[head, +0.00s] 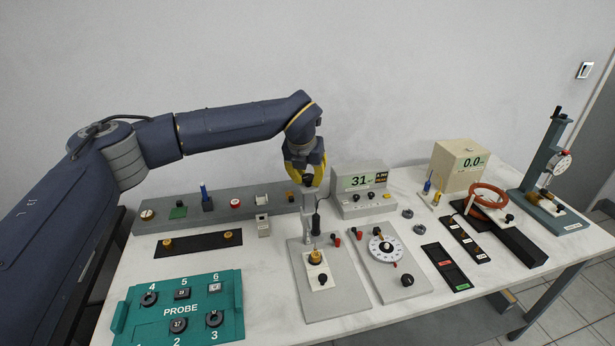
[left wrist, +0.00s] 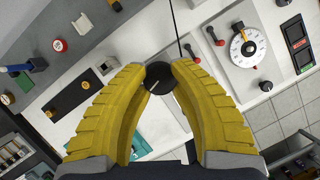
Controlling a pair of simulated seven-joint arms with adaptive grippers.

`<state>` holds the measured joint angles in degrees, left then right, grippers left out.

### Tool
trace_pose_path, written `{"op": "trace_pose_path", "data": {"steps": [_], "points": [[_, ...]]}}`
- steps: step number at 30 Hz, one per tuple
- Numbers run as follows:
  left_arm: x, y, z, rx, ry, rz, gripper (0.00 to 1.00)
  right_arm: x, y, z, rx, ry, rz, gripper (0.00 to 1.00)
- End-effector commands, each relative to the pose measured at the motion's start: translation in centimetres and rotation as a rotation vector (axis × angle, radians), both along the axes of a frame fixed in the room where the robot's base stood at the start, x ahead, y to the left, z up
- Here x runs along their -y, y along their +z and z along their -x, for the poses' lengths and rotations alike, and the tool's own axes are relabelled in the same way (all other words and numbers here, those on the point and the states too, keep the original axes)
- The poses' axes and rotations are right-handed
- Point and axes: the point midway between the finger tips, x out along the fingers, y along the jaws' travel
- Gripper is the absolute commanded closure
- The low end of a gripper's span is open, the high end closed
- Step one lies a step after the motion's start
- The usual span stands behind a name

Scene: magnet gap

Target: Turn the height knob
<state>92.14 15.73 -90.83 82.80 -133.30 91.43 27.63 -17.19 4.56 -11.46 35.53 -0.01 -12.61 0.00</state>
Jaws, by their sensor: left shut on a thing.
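The height knob, a black disc with a light line on it, shows between my left fingertips in the left wrist view (left wrist: 158,78). It tops the grey upright post (head: 307,222) of a stand in the head view. My left gripper (head: 308,176) has yellow fingers and reaches down over the post top. Its fingertips are shut on the knob from both sides, as the left wrist view also shows (left wrist: 158,74). The stand's grey base plate (head: 330,300) carries a brass piece (head: 315,257) below. My right gripper is not in view.
A meter box reading 31 (head: 360,182) stands close to the right of the gripper. A plate with a white dial (head: 386,249) lies right of the stand. A teal PROBE tray (head: 232,325) is at front left. Bare white table shows between the tray and stand.

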Motion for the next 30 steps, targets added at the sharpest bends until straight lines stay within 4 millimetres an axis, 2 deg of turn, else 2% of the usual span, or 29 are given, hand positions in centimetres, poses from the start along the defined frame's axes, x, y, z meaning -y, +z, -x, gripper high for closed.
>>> {"op": "trace_pose_path", "data": {"steps": [18,30], "points": [[0.32,0.15,-0.20,0.007,0.582,0.002,1.00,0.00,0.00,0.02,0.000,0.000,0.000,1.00],[0.32,0.12,-0.25,0.006,0.876,0.003,1.00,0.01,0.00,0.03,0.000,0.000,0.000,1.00]]}}
